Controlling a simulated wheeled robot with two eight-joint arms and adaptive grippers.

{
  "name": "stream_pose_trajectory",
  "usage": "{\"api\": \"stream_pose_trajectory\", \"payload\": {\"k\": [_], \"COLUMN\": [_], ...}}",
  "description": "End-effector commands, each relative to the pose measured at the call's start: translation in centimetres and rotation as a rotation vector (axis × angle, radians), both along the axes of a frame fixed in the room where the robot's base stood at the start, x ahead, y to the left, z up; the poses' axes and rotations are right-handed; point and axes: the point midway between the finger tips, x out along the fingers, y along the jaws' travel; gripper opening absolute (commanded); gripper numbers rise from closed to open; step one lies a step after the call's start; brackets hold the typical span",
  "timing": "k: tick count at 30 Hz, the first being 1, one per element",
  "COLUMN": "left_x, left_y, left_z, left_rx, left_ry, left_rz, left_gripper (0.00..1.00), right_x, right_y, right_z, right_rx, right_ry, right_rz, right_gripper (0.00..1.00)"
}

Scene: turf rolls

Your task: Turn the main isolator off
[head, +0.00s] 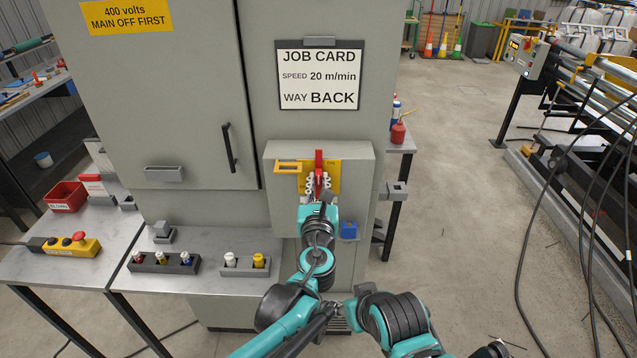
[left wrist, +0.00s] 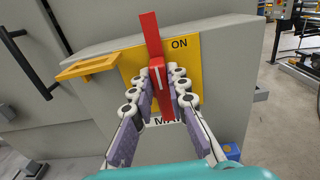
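The main isolator's red handle (head: 319,160) stands upright on a yellow plate (head: 333,171) on a grey box on the cabinet front. In the left wrist view the handle (left wrist: 152,36) points up beside the word ON on the plate (left wrist: 184,55). My left gripper (head: 319,183) is at the handle, one finger on each side. In the left wrist view the fingertips (left wrist: 168,72) close in on the handle's lower part and appear to touch it. The lower lettering on the plate is partly hidden by the fingers.
A yellow hasp-like bracket (head: 288,167) sits left of the handle, a blue block (head: 349,230) below right. A job card (head: 319,80) hangs above. A bench (head: 200,262) with holders stands at left. Floor right of the cabinet is mostly clear, with hanging cables further right.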

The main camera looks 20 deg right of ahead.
Motion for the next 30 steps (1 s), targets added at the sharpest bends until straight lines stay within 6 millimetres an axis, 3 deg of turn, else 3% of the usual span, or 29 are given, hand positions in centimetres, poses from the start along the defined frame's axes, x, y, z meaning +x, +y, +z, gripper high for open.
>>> {"api": "stream_pose_trajectory", "payload": {"k": [14, 30], "left_x": [0.0, 0.3], "left_y": [0.2, 1.0], "left_z": [0.0, -0.3], "left_rx": [-0.075, -0.515], "left_ry": [0.022, 0.148], "left_rz": [0.0, 0.001], "left_gripper": [0.0, 0.0], "right_x": [0.0, 0.0], "right_y": [0.0, 0.0], "right_z": [0.0, 0.0], "right_rx": [0.0, 0.0], "right_ry": [0.0, 0.0], "right_rz": [0.0, 0.0], "right_gripper": [0.4, 0.4]}}
